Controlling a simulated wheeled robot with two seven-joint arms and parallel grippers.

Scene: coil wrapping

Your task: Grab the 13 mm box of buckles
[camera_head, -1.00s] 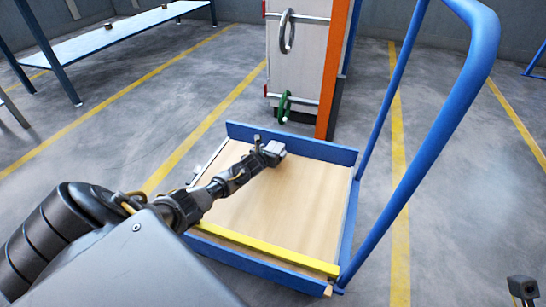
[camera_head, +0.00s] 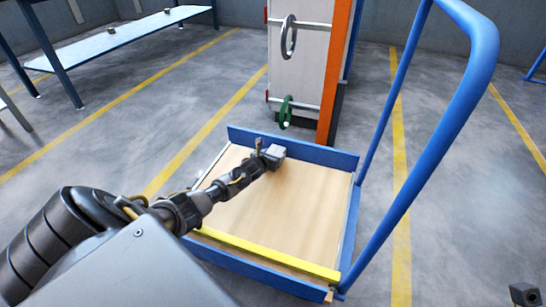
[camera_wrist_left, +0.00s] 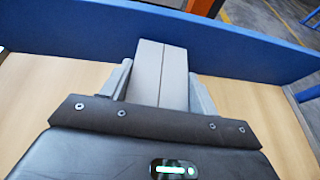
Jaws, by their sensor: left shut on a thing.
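My left gripper (camera_head: 266,158) reaches over the cart's wooden bed from the left. It is shut on a small grey box (camera_head: 275,151) near the far blue edge. In the left wrist view the grey box (camera_wrist_left: 162,65) has a seam down its top and sits between the two grey fingers of my left gripper (camera_wrist_left: 160,92). No label or size shows on it, so I cannot tell if it reads 13 mm. Whether it touches the bed is hidden.
The cart (camera_head: 280,277) has blue low edges, a yellow front strip (camera_head: 265,254) and a tall blue handle (camera_head: 418,180) on the right. A blue table (camera_head: 115,38) stands far left. The bed is otherwise bare.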

